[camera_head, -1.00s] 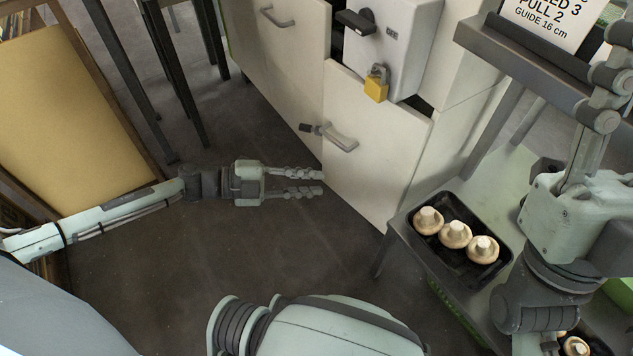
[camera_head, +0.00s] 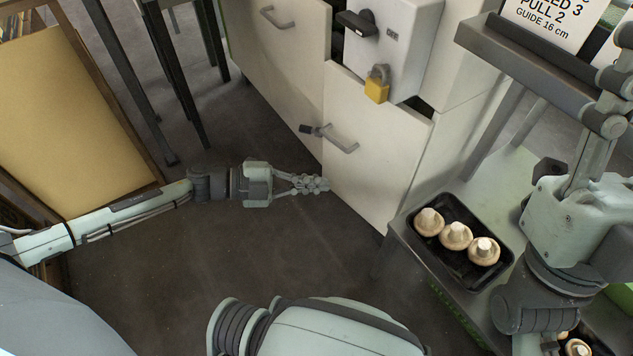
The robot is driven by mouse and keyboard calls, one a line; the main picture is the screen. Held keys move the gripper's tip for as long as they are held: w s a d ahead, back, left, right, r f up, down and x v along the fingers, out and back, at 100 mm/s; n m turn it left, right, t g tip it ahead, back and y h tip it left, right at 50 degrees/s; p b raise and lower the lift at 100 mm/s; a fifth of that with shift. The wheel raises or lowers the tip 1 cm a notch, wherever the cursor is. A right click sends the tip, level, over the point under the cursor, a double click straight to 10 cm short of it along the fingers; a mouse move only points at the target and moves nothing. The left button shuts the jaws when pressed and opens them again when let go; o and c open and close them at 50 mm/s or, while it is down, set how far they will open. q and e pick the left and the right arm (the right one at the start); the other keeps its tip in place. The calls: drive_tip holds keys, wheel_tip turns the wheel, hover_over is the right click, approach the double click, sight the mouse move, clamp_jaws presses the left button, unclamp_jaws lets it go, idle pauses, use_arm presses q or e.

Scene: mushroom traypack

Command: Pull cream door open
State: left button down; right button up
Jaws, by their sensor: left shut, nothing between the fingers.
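The cream door (camera_head: 375,170) stands at the middle of the view, with a grey bar handle (camera_head: 340,141) on its upper left part. Its left edge stands a little out from the cream panel beside it. My left gripper (camera_head: 326,185) is shut and empty, its fingertips at the lower left edge of the door, below the handle. I cannot tell whether the fingertips touch the door. My right arm shows at the right edge, but its fingers are not in view.
A white box with a black knob (camera_head: 358,22) and a yellow padlock (camera_head: 377,88) sits above the door. A grey table (camera_head: 405,232) at right bears a black tray (camera_head: 462,278) of mushrooms. A tan board (camera_head: 70,125) stands at left. Dark floor (camera_head: 190,270) is clear in front.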

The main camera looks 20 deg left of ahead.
use_arm(q)
drive_tip(key=c, duration=2.2)
unclamp_jaws()
drive_tip(key=o, duration=0.3)
drive_tip(key=v, duration=1.2)
